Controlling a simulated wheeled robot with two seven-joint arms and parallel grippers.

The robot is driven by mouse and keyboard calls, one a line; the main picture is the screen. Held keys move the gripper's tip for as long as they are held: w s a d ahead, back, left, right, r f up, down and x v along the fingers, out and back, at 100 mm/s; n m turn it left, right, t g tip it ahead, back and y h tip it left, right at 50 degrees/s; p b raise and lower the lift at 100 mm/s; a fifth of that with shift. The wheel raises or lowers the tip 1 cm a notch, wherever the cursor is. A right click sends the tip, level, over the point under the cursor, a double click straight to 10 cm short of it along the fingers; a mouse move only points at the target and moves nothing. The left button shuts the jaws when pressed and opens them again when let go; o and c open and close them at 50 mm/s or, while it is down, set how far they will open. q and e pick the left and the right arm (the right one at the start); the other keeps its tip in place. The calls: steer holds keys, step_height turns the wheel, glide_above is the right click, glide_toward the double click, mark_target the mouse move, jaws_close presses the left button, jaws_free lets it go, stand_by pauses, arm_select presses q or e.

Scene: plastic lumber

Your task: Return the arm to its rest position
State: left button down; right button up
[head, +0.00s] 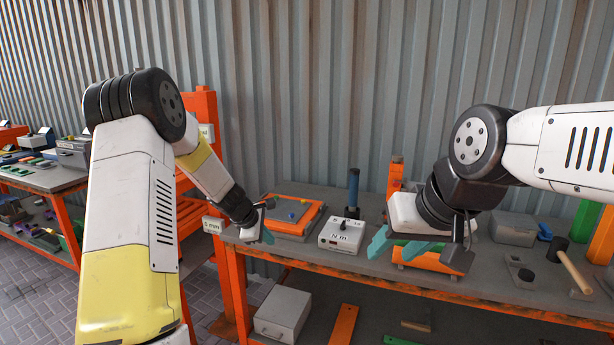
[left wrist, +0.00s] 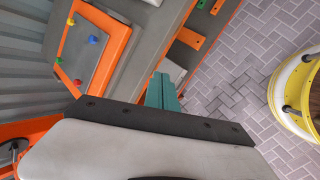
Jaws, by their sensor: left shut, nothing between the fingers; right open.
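My left gripper (head: 266,236) is at the left end of the workbench (head: 400,280), just in front of an orange-framed tray. Its teal fingers are shut with nothing between them. They also show in the left wrist view (left wrist: 163,92), beside the bench edge and over the paved floor. My left arm (head: 130,210) is raised and bent, with white and yellow links. My right gripper (head: 395,245) hangs above the middle of the bench, its teal fingers apart and empty. My right arm (head: 570,150) reaches in from the right.
The orange-framed tray (head: 293,213) with small coloured pieces shows in the left wrist view (left wrist: 92,45). A white N.m box (head: 342,236) stands beside it. A mallet (head: 572,268) lies at the right. A grey case (head: 283,313) sits on the lower shelf. Another bench (head: 50,178) stands far left.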

arm_select(q)
steer(key=s+d+r+m, duration=0.2)
steer(key=s+r+m, duration=0.7)
steer(key=s+r, duration=0.8)
steer(key=s+a+r+m, duration=0.1)
steer(key=s+m, duration=0.2)
steer(key=s, duration=0.3)
steer(key=s+a+r+m+y, duration=0.1)
steer(key=s+r+m, duration=0.1)
steer(key=s, duration=0.5)
steer(key=s+a+r+m, duration=0.2)
steer(key=s+m, duration=0.1)
steer(key=s, duration=0.3)
steer(key=shift+s+m+y, duration=0.3)
steer(key=shift+s+y, duration=0.1)
steer(key=shift+a, duration=0.1)
